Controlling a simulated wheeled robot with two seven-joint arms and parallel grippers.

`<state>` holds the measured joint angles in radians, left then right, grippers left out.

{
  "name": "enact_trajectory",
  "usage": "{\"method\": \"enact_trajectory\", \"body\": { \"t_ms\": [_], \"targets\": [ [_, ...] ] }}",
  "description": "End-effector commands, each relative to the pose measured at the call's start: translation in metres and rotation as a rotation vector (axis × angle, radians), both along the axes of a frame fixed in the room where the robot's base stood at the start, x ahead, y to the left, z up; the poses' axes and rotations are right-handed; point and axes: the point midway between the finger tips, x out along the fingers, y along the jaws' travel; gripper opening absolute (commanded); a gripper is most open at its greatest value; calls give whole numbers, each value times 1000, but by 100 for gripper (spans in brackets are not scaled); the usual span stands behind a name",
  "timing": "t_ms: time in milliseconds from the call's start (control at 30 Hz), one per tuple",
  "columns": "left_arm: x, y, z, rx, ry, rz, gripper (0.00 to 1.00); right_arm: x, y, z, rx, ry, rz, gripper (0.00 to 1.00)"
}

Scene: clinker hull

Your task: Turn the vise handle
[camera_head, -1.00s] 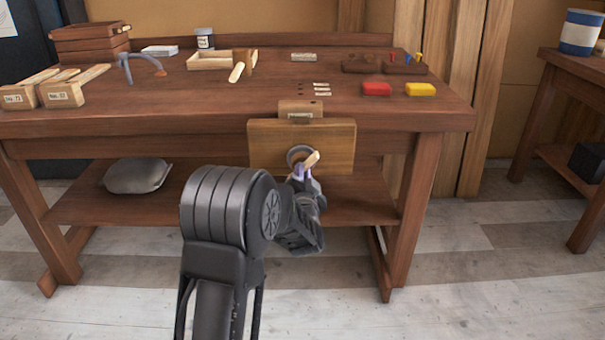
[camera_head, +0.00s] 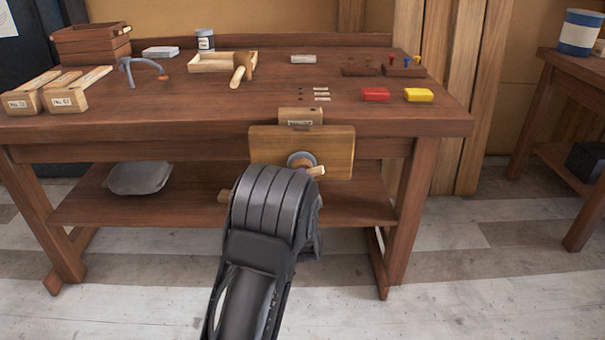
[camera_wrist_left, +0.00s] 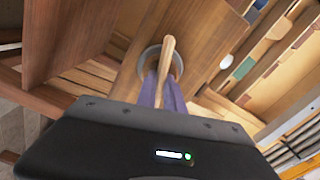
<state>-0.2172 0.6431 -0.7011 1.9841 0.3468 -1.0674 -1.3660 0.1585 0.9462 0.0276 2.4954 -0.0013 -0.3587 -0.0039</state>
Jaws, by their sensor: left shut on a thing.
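The wooden vise jaw (camera_head: 335,140) is on the front of the workbench, with a round metal screw hub (camera_head: 300,159) in it. In the head view my arm hides the fingers. My right gripper is not in view.
A grey bag (camera_head: 138,176) lies on the lower shelf. The floor in front is clear.

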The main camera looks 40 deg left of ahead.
Motion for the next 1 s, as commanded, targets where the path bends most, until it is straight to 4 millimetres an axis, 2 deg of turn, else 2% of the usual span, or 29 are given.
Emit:
{"method": "enact_trajectory", "body": {
  "t_ms": [100,400,1000],
  "targets": [
    [-1,-2,0,77,66,-3,0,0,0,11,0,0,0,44],
    [-1,-2,-3,207,167,-1,0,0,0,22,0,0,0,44],
    [-2,-2,-6,237,195,-2,0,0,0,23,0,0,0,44]
  ]
}}
